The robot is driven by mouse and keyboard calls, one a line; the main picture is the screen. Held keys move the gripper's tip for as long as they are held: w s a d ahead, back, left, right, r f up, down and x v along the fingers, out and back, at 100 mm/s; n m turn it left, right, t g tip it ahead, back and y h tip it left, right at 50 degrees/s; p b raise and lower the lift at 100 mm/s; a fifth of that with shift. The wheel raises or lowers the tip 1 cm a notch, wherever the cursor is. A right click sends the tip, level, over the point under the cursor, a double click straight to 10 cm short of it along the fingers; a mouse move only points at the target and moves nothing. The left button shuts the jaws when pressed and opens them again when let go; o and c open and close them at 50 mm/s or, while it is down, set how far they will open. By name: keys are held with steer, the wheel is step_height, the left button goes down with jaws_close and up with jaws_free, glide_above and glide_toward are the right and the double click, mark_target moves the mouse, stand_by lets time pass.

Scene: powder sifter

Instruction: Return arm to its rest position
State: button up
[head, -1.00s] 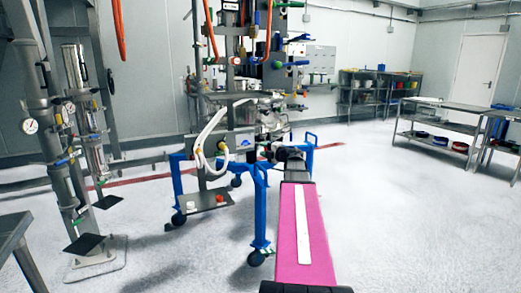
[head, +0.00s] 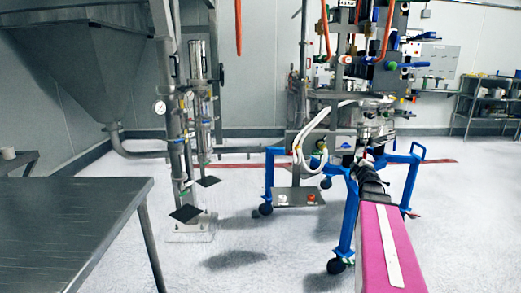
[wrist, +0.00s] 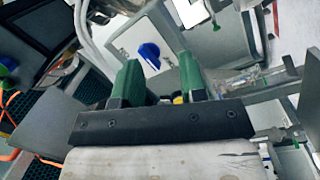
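My arm, pink with a white strip, runs from the bottom right of the head view toward the sifter machine (head: 345,100) on its blue wheeled frame (head: 409,185). In the head view, its far end is lost among the machine's parts. In the wrist view, my gripper (wrist: 160,66) has two green fingers standing apart with nothing held between them. Beyond the fingers is a pale panel (wrist: 128,45) with a blue knob or mark (wrist: 149,52). I cannot tell how far the fingers are from it.
A steel table (head: 70,215) stands at the near left, with a large hopper (head: 85,60) behind it. A pipe stand with gauges (head: 170,110) stands between table and machine. White hoses (head: 305,140) hang on the machine. Shelves (head: 485,105) are at the far right.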

steer(key=s+a+f+m+g+h, duration=0.1)
steer(key=s+a+f+m+g, duration=0.45)
steer(key=f, duration=0.45)
steer(key=s+a+f+m+g+h, duration=0.2)
steer(key=s+a+f+m+g, duration=0.35)
steer(key=f, duration=0.35)
steer(key=s+a+f+m+g+y, duration=0.1)
steer(key=s+a+f+g+y, duration=0.3)
steer(key=s+a, duration=1)
step_height(320, 180, down, 5)
steer(key=s+g, duration=0.1)
steer(key=g, duration=0.2)
steer(key=shift+a+y, duration=0.3)
steer(key=shift+a, duration=0.1)
steer(key=shift+c, duration=0.2)
